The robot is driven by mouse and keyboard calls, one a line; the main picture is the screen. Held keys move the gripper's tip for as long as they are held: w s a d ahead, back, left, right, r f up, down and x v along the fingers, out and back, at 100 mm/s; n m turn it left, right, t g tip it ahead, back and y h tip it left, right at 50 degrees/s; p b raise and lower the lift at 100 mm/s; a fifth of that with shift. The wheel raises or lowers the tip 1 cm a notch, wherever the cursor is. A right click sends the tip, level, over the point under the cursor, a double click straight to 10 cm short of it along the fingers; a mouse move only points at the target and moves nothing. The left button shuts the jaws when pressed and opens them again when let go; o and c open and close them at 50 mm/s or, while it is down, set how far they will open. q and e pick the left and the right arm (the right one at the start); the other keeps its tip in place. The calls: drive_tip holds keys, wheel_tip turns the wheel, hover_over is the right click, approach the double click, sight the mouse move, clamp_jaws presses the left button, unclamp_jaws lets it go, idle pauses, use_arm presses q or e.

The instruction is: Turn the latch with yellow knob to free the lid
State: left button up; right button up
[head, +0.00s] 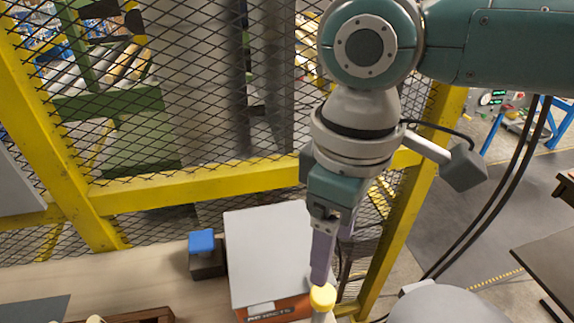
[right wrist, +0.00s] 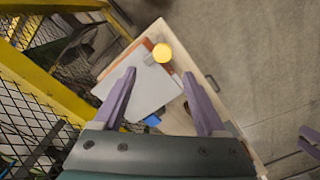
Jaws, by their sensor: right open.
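The yellow knob (head: 322,298) is a round cap on a pale stem at the front right corner of the box. It also shows in the right wrist view (right wrist: 161,52), just beyond the fingertips and roughly centred between them. The pale grey lid (head: 268,245) lies flat on an orange box (head: 275,309) with a printed label. My right gripper (head: 329,275) points down with its purple fingers apart and empty; in the head view one fingertip overlaps the knob, and contact cannot be told. A purple piece at the right wrist view's edge looks like my left gripper (right wrist: 309,145).
A yellow-framed mesh fence (head: 190,184) rises behind the bench. A brown wooden tray (head: 150,316) is at the bottom left. The pale bench (head: 120,275) is bare left of the blue knob.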

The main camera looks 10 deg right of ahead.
sight(324, 293)
drive_tip(key=f, duration=0.9)
drive_tip(key=shift+s+a+f, duration=0.15)
drive_tip(key=shift+s+f, duration=0.05)
drive_tip(key=shift+f, duration=0.2)
clamp_jaws()
